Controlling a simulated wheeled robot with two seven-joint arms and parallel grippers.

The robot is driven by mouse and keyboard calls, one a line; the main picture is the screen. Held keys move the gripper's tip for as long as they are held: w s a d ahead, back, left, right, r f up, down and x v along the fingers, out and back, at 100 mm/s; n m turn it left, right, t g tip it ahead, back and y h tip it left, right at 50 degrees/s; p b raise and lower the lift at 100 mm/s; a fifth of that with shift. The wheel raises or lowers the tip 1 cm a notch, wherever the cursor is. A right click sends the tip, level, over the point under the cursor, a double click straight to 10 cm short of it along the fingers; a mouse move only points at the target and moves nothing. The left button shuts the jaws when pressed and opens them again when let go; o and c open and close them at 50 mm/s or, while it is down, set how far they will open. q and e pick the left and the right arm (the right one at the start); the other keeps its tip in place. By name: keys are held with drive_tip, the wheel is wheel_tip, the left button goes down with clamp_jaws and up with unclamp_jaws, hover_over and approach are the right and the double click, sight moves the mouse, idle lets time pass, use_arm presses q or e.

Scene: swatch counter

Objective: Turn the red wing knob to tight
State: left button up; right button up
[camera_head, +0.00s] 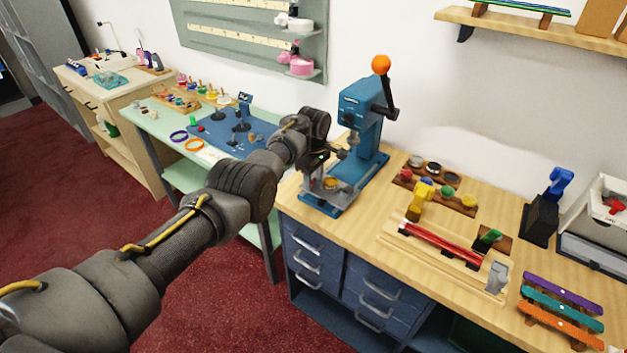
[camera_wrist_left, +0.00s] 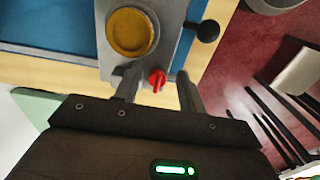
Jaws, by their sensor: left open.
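The red wing knob (camera_wrist_left: 157,78) shows in the left wrist view at the edge of a grey plate, beside a round yellow disc (camera_wrist_left: 130,33). My left gripper (camera_wrist_left: 157,90) is open, with one finger on each side of the knob; I cannot tell whether either finger touches it. In the head view my left gripper (camera_head: 322,170) is at the front of the blue press (camera_head: 362,125), over its grey base. I cannot make out the knob in the head view. My right gripper is not in view.
A black ball knob (camera_wrist_left: 208,31) stands out close to the right finger. The press's lever ends in an orange ball (camera_head: 380,65). A wooden board with a red rod (camera_head: 440,244) and several coloured pieces lies to the right. A green table (camera_head: 160,135) stands at left.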

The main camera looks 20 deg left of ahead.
use_arm(q)
drive_tip(key=shift+f, duration=0.2)
clamp_jaws()
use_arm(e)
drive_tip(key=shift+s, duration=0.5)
use_arm(q)
drive_tip(key=m+p, duration=0.2)
drive_tip(key=m, duration=0.1)
drive_tip(key=shift+s+a+r, duration=0.15)
drive_tip(key=shift+s, duration=0.05)
drive_tip(key=m, duration=0.2)
drive_tip(key=m+p, duration=0.1)
drive_tip(key=m, duration=0.2)
drive_tip(key=shift+s+a+p, duration=0.15)
drive_tip(key=shift+a+p, duration=0.05)
drive_tip(key=shift+p, duration=0.1)
drive_tip(key=m, duration=0.4)
drive_tip(key=shift+a, duration=0.25)
drive_tip(key=m, duration=0.5)
drive_tip(key=shift+a+f+m, duration=0.2)
drive_tip(key=shift+a+m, duration=0.1)
drive_tip(key=shift+m, duration=0.1)
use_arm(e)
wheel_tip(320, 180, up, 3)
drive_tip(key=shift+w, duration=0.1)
